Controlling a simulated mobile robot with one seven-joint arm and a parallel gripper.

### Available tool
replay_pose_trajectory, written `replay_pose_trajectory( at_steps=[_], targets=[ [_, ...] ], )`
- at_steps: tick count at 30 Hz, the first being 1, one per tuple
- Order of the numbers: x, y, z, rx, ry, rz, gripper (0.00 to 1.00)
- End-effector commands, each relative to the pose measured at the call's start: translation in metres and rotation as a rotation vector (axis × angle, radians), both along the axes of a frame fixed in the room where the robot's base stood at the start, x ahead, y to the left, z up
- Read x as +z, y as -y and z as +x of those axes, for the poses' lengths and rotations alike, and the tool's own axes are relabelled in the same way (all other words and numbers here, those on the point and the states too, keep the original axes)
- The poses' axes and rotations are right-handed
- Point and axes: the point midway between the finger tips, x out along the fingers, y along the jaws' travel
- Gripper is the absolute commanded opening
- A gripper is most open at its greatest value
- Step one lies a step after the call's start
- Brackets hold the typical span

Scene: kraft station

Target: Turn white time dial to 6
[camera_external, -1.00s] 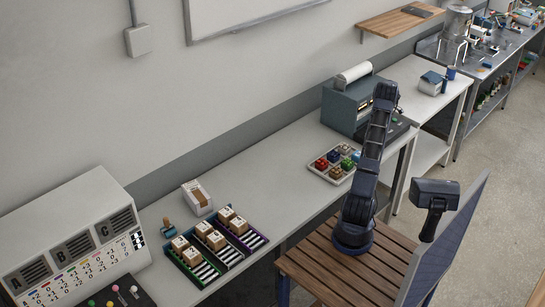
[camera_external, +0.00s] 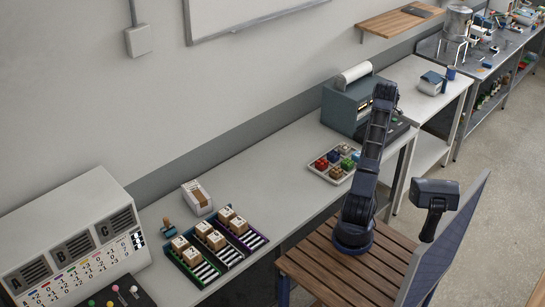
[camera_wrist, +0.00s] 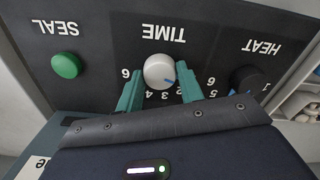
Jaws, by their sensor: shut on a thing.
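The white time dial (camera_wrist: 158,70) is on a dark panel below the upside-down word TIME in the wrist view. Its small blue mark faces the lower right, near the 2. The 6 lies at the dial's left. My gripper (camera_wrist: 157,72) has its teal fingers on opposite sides of the dial, shut on it. In the external view, the teal sealing machine (camera_external: 347,105) stands on the bench behind my arm, and my arm's end is at it. The dial and fingertips cannot be made out there.
In the wrist view, a green SEAL button (camera_wrist: 66,66) is left of the dial and a black HEAT dial (camera_wrist: 247,78) is right. In the external view, a tray of coloured blocks (camera_external: 333,164) sits near the machine. The bench between it and the crates (camera_external: 213,240) is clear.

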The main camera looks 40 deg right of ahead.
Motion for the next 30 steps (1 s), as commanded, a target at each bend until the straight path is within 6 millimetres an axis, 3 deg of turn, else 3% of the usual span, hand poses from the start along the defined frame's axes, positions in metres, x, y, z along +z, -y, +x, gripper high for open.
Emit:
replay_pose_trajectory(
  at_steps=[30],
  targets=[
    [0.0005,0.0004,0.0004,-0.889,0.0,-0.002,0.14]
  ],
)
